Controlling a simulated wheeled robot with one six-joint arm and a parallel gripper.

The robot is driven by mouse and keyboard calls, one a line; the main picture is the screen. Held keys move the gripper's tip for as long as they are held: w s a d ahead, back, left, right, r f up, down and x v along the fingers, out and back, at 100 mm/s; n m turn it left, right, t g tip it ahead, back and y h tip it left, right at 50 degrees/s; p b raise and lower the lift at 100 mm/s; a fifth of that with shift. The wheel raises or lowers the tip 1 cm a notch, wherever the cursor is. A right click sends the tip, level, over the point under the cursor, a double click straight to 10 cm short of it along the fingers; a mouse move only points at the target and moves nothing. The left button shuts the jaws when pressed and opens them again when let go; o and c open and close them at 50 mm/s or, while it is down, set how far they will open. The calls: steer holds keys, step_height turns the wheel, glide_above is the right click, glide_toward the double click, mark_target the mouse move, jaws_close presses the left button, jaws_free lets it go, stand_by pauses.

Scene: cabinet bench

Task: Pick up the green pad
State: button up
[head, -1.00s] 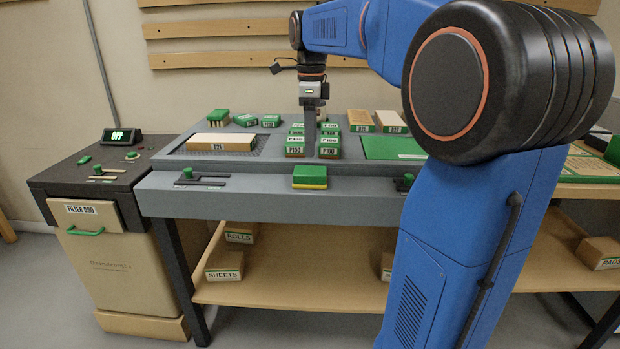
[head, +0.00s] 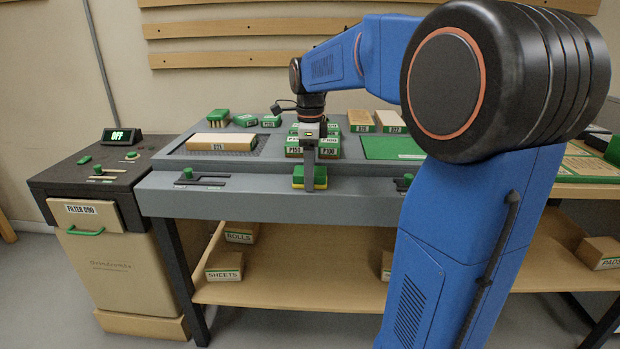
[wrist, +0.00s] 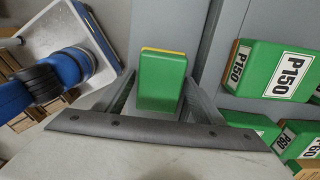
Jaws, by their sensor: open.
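The green pad (head: 299,175) is a small green block with a yellow bottom layer. It sits at the front edge of the grey bench, in the middle. My gripper (head: 309,186) points down at the pad and hides part of it in the head view. In the wrist view the pad (wrist: 161,80) lies between the two fingers of my gripper (wrist: 157,95), which are open with one on each side. I cannot tell whether either finger touches it.
Green-topped P150 and P100 boxes (head: 330,152) stand just behind the pad. A long sanding block (head: 222,142) lies on a dark mat at left, and a green mat (head: 385,147) lies at right. Slider controls (head: 189,177) are on the front strip at left.

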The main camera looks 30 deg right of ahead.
steer(key=shift+c, duration=0.5)
steer(key=c, duration=0.8)
steer(key=shift+r, duration=0.1)
step_height(320, 180, up, 10)
steer(key=shift+f, duration=0.1)
